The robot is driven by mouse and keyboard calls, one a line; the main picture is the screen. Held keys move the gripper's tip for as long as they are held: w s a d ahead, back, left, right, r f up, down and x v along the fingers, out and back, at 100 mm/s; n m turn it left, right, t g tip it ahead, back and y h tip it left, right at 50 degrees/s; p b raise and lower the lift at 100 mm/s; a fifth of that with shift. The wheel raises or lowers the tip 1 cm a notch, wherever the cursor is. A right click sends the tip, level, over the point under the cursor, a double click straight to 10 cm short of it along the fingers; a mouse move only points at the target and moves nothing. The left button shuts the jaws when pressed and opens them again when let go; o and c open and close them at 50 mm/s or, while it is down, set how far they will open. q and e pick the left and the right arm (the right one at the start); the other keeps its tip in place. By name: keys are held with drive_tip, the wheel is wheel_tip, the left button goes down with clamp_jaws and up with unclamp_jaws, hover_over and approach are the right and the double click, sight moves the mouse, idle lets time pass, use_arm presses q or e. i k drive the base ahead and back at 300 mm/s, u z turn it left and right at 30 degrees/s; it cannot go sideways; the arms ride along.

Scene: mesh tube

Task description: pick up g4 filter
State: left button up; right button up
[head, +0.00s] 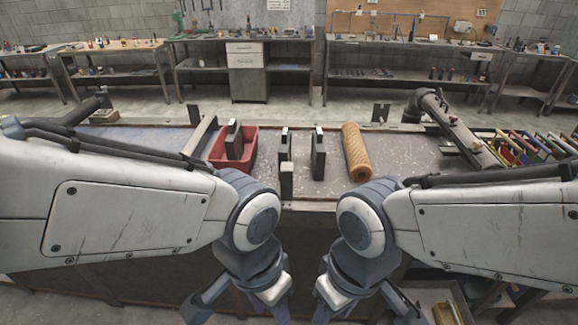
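An orange-brown ribbed tube (356,152), which looks like the g4 filter, lies on the workbench (395,155) right of centre. Its long axis runs away from me. Nothing holds it. My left gripper (238,312) hangs low in front of the bench at the bottom of the view, fingers spread and apparently empty. My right gripper (362,312) hangs beside it, also spread and apparently empty. Both are well below and nearer to me than the tube. The picture's lower edge cuts off part of the fingers.
A red bin (217,150) stands left on the bench, with a dark upright block at it. Dark upright plates (318,157) stand left of the tube. A rack of coloured pieces (525,147) is at the right. The bench right of the tube is clear. More workbenches line the back wall.

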sight(284, 153)
drive_tip(key=z, duration=0.3)
drive_tip(key=k, duration=0.2)
drive_tip(key=u, duration=1.2)
drive_tip(key=i, duration=1.4)
drive_tip(key=z, duration=0.95)
drive_tip(key=i, duration=0.3)
drive_tip(key=z, duration=0.3)
